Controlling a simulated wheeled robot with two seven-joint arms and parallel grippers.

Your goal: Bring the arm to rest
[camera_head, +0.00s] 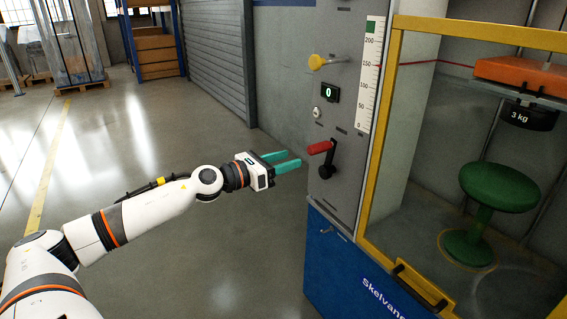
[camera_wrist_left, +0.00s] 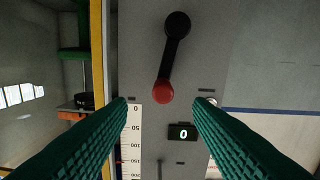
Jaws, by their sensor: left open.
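My left arm reaches in from the left in the head view. My left gripper (camera_head: 288,160) has two green fingers, apart and empty. Its tips are just left of the red-knobbed lever (camera_head: 320,148) on the grey machine panel and do not appear to touch it. In the left wrist view, the lever's red knob (camera_wrist_left: 166,91) and black arm show ahead of and between the open fingers (camera_wrist_left: 160,110). My right gripper is not in either view.
The grey panel carries a yellow knob (camera_head: 318,62), a display (camera_head: 330,93) reading 0 and a ruler scale (camera_head: 371,75). A yellow-framed enclosure (camera_head: 377,130) holds a green stool (camera_head: 500,186) beneath a 3 kg weight (camera_head: 530,115). Open floor lies left of the machine.

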